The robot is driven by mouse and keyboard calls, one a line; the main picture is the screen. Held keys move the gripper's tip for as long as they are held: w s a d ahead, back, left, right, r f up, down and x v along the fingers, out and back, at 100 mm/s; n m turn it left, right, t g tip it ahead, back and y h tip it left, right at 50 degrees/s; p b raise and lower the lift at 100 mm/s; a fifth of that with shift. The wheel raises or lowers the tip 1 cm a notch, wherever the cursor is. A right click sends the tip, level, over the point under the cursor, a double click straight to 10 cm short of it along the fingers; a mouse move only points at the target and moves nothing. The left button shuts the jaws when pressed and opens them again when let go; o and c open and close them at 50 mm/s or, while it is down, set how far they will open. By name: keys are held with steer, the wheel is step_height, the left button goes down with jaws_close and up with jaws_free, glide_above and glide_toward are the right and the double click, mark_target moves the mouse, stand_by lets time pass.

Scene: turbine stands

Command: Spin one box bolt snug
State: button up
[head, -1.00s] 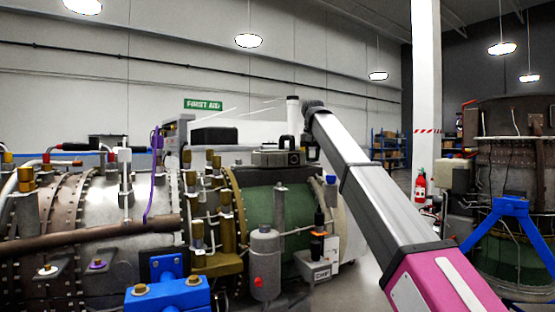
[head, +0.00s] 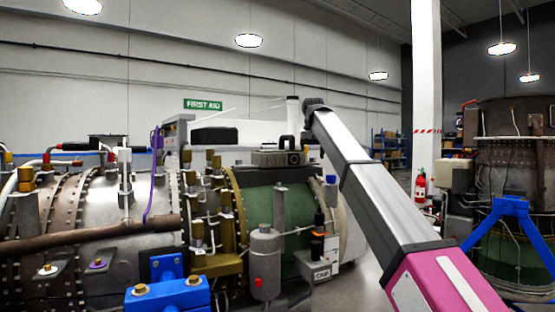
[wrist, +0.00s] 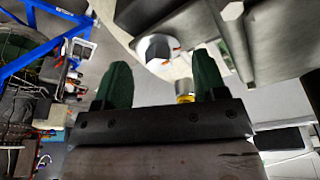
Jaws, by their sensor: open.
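My gripper (wrist: 162,62) shows in the wrist view as two dark green fingers standing apart. A small grey cylinder with a yellow band (wrist: 185,98) shows between the fingers, close to the right one; I cannot tell whether it touches. In the head view my arm reaches up from the lower right, and my gripper cannot be made out. The turbine engine (head: 100,205) lies across the left and middle. Brass-coloured bolt heads or fittings (head: 224,199) stand on it. A small grey box (head: 320,271) sits at its right end. I cannot tell which bolt is the box bolt.
A blue bracket (head: 168,298) with brass bolts stands in front of the engine. A second turbine (head: 515,180) on a blue stand (head: 510,207) is at the right. A white pillar (head: 426,90) and a fire extinguisher (head: 420,186) stand behind. Grey structure (wrist: 275,40) fills the wrist view's upper right.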

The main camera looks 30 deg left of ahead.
steer(key=shift+r, duration=2.1)
steer(key=shift+w, duration=0.1)
